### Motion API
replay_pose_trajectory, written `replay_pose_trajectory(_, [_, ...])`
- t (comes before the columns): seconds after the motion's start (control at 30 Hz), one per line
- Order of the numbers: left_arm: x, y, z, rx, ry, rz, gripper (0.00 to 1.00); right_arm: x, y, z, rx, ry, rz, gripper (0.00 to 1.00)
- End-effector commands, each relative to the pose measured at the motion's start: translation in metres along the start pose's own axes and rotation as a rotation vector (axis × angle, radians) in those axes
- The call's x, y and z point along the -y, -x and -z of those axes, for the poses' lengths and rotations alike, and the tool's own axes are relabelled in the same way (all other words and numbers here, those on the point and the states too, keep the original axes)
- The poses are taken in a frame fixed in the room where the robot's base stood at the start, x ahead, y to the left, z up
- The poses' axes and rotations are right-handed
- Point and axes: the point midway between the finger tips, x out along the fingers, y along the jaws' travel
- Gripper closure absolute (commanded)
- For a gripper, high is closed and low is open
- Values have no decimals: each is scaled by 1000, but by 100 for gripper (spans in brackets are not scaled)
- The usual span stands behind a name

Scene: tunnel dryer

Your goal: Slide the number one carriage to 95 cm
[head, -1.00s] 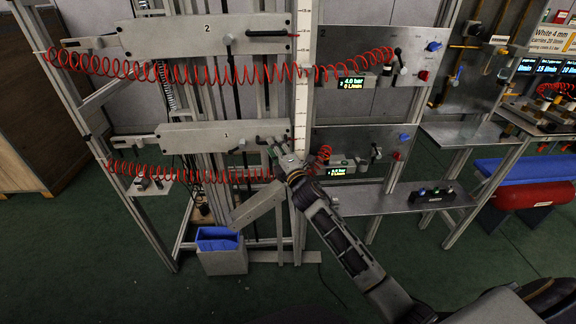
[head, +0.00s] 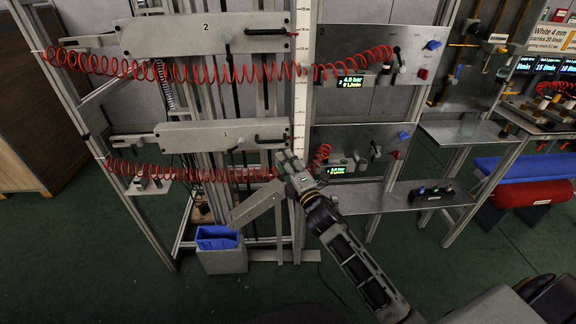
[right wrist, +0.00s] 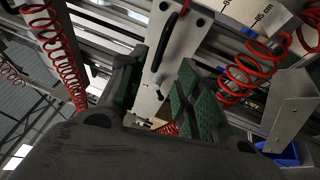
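The number one carriage (head: 190,136) is a grey plate marked 1, on the lower left of the rack in the head view. A black handle (head: 270,140) is at its right end. The vertical scale (head: 301,90) stands just right of it. My right gripper (head: 285,157) is just below and right of that handle, apart from it. In the right wrist view the green-padded fingers of my right gripper (right wrist: 155,95) are spread with nothing held; the carriage plate (right wrist: 178,48) and black handle (right wrist: 164,42) show beyond them. My left gripper is not in view.
The number two carriage (head: 190,37) hangs above. Red coiled hoses (head: 190,175) run along both carriages. A grey bin with a blue liner (head: 217,238) stands below on the floor. A slanted grey plate (head: 255,204) lies below my gripper. A shelf (head: 390,199) is at right.

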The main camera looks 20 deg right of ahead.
Motion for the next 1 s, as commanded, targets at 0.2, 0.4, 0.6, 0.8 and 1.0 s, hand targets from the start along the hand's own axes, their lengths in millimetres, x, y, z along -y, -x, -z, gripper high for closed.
replay_pose_trajectory(0.2, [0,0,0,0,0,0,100,0,10,0,0,-1,0,66])
replay_pose_trajectory(0.4, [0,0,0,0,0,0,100,-1,12,0,0,0,-1,66])
replay_pose_trajectory(0.6, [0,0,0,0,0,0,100,-1,12,0,0,0,-1,66])
replay_pose_trajectory(0.8, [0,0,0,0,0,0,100,-1,12,0,0,-2,-1,66])
replay_pose_trajectory(1.0, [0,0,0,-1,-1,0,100,0,12,0,0,-50,0,66])
